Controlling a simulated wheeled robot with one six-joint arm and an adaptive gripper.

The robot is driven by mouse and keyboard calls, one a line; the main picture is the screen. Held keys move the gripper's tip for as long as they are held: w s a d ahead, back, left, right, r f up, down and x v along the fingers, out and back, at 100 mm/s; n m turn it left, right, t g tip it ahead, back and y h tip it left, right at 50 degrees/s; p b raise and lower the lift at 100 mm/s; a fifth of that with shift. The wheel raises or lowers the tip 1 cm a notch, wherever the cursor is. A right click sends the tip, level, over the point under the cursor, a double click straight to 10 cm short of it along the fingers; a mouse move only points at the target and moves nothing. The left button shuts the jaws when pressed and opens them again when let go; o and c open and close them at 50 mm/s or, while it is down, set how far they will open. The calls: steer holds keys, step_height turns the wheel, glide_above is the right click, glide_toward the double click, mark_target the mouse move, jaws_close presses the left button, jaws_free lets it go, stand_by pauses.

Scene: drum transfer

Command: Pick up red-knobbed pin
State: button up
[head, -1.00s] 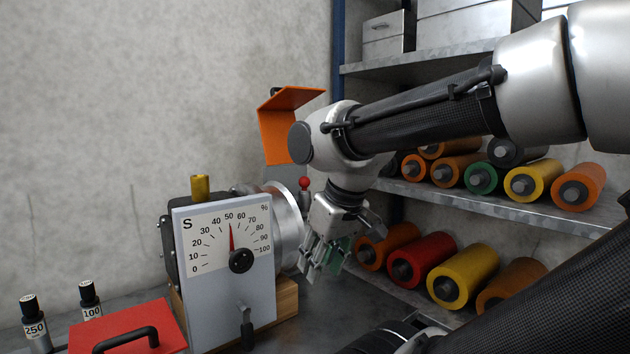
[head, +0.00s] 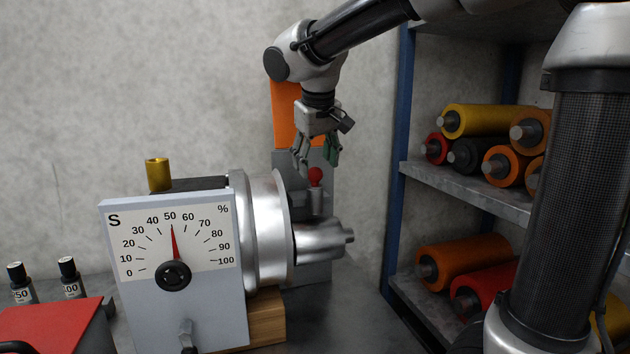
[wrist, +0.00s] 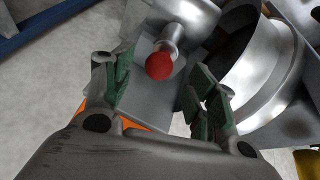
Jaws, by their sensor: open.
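The pin with a red knob (head: 316,176) stands upright in a small grey post above the silver shaft (head: 322,240) at the right side of the gauge machine. My gripper (head: 316,160) is above the knob, fingers pointing down, open and empty. In the wrist view the red knob (wrist: 159,66) shows beyond and between the green-padded fingers of my gripper (wrist: 160,88). The knob looks clear of both fingers. The lower part of the pin is hidden in its post.
The silver drum flange (head: 262,230) and gauge box (head: 175,270) stand just left of the pin. An orange guard (head: 284,115) is behind my gripper. A shelf (head: 470,190) with several coloured rollers is at right. A red case (head: 45,328) lies at lower left.

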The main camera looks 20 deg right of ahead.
mark_target(315, 168)
steer(key=x, duration=0.4)
steer(key=shift+w, duration=0.2)
steer(key=c, duration=1.2)
steer(key=shift+r, duration=0.1)
